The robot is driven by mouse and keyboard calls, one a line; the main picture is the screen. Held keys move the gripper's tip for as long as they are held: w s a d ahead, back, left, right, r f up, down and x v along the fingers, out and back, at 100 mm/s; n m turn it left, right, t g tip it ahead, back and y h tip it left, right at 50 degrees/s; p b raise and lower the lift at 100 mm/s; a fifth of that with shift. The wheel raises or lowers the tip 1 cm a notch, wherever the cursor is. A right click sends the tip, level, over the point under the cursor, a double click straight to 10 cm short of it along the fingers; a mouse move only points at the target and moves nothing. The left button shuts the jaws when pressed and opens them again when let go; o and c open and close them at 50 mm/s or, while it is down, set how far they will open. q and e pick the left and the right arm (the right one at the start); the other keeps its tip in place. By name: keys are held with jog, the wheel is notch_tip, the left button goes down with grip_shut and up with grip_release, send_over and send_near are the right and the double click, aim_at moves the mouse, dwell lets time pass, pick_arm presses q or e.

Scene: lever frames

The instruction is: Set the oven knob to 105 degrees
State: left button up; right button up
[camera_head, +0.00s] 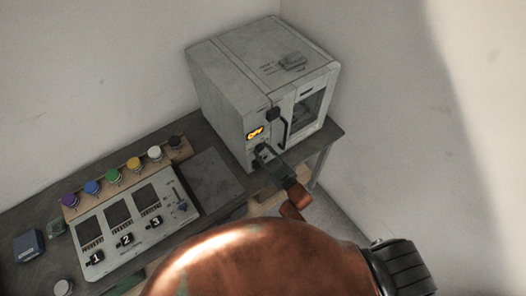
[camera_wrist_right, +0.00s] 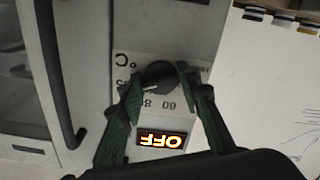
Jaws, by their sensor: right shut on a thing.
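The grey oven (camera_head: 228,100) stands on the far end of the bench. Its orange display (camera_head: 255,133) reads OFF; the display also shows upside down in the right wrist view (camera_wrist_right: 163,140). The dark round oven knob (camera_wrist_right: 157,74) sits on a panel with a degree scale, where 60 is readable near it. My right gripper (camera_head: 264,154) reaches the oven front just below the display. In the right wrist view my right gripper's fingers (camera_wrist_right: 159,82) are shut on the knob, one on each side. The exact setting cannot be read. My left gripper is not in view.
The oven door has a dark vertical handle (camera_head: 285,133), close beside my gripper in the wrist view (camera_wrist_right: 52,75). A control panel (camera_head: 130,217) with numbered switches and several coloured buttons lies left on the bench. A bare plate (camera_head: 213,176) lies between it and the oven.

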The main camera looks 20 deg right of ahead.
jog(key=shift+f, duration=0.2)
dwell(0.3)
jog(key=o, duration=1.2)
jog(key=shift+r, duration=0.15)
jog(key=shift+c, duration=0.2)
jog(key=shift+s, duration=0.1)
jog(key=v, duration=1.2)
